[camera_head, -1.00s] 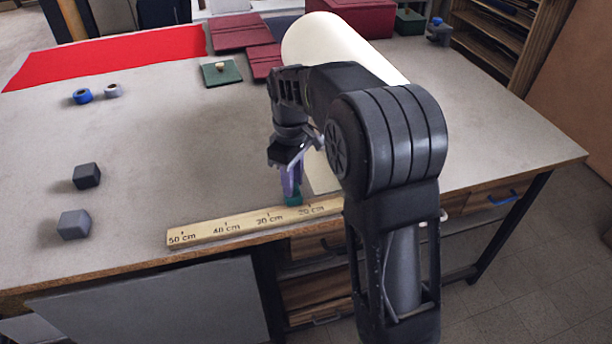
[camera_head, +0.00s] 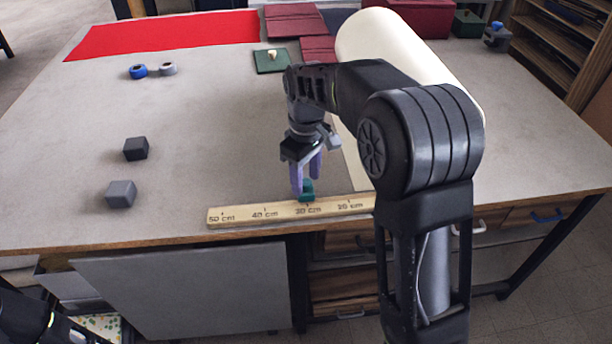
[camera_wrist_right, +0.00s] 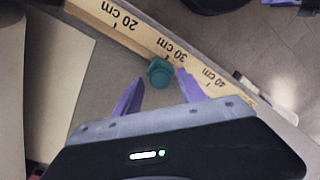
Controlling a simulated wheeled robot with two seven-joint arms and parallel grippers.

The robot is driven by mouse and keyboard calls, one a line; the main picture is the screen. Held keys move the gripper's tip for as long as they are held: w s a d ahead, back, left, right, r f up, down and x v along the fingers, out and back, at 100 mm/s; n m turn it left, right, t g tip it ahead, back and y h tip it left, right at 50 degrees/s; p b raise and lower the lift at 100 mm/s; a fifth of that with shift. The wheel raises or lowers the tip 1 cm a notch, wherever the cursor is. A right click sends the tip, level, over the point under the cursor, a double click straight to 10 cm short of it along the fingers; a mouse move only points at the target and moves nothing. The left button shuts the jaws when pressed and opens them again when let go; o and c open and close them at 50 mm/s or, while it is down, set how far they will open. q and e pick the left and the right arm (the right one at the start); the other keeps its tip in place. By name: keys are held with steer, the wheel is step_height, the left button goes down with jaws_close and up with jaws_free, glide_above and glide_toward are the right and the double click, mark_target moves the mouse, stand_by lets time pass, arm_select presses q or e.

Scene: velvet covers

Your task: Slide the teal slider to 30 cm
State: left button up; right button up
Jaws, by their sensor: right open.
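In the right wrist view the teal slider (camera_wrist_right: 160,72) sits beside the 30 cm mark of the ruler (camera_wrist_right: 137,40). My right gripper (camera_head: 307,182) is open, its purple fingers pointing down at the slider. In the right wrist view the fingertips (camera_wrist_right: 159,75) are on either side of the slider with visible gaps. Part of my left arm shows at the lower left; its gripper does not.
Dark (camera_head: 136,148) and grey (camera_head: 121,194) cubes lie on the left. Blue (camera_head: 138,71) and grey (camera_head: 168,68) rings lie behind them. A red cloth (camera_head: 160,35), a green pad (camera_head: 271,61) and a large cream roll (camera_head: 400,50) are farther back.

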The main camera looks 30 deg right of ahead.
mark_target(306, 182)
step_height(306, 182, up, 8)
steer(key=shift+f+b, duration=0.1)
steer(key=shift+b, duration=0.25)
steer(key=shift+f, duration=0.1)
stand_by(0.6)
